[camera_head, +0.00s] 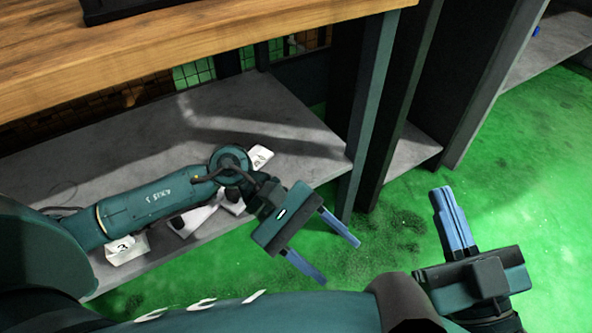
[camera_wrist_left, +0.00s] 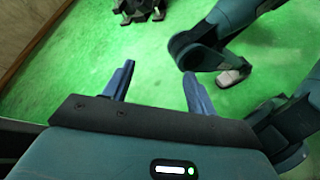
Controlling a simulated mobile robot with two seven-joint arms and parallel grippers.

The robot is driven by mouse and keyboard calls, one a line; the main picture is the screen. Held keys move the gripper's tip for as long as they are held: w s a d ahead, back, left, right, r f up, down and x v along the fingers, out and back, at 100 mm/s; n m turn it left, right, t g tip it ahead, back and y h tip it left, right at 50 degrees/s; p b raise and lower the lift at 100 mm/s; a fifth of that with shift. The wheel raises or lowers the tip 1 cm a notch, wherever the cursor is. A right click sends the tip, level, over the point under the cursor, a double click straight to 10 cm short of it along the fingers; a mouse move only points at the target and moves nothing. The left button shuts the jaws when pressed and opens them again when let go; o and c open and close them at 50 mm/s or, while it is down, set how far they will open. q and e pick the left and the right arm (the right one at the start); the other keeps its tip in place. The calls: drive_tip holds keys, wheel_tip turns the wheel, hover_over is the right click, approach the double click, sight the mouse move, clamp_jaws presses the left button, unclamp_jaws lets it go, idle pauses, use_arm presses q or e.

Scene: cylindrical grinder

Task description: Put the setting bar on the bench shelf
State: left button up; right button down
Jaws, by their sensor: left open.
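The bench shelf (camera_head: 270,110) is the grey slab under the wooden bench top. My left arm reaches across it. My left gripper (camera_head: 340,263) is open and empty, over the green floor just off the shelf's front edge; in the left wrist view (camera_wrist_left: 158,70) only floor shows between its fingers. A pale, flat piece (camera_head: 198,217) lies at the shelf's front, partly hidden by my left arm; I cannot tell whether it is the setting bar. My right gripper (camera_head: 440,192) is over the floor at the right, its blue fingers close together, with nothing visible between them.
White number cards stand on the shelf, one marked 3 (camera_head: 124,249) and another at the right (camera_head: 260,157). A small dark block (camera_head: 232,206) is near the pale piece. A bench leg (camera_head: 368,110) and dark cabinet panels (camera_head: 410,90) bound the shelf's right side. The shelf's back is bare.

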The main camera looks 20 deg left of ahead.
use_arm(q)
drive_tip(key=s+d+r+n+t+h, duration=0.1)
drive_tip(key=s+d+r+n+h, duration=0.1)
drive_tip(key=r+n+h, duration=0.3)
drive_tip(key=s+d+r+n+t+h, duration=0.1)
drive_tip(key=d+r+n+h, duration=0.1)
drive_tip(key=r+n+h, duration=0.35)
drive_tip(key=w+a+r+m+t+y, duration=0.1)
drive_tip(key=w+a+m+t+y, duration=0.2)
drive_tip(key=m+t+y, duration=0.3)
drive_tip(key=w+a+r+m+t+y, duration=0.1)
drive_tip(key=a+m+t+y, duration=0.5)
drive_tip(key=m+t, duration=0.9)
drive_tip(key=w+m, duration=0.1)
drive_tip(key=m, duration=0.4)
drive_tip(key=shift+w+a, duration=0.15)
drive_tip(key=shift+w, duration=0.25)
drive_tip(key=shift+y, duration=0.25)
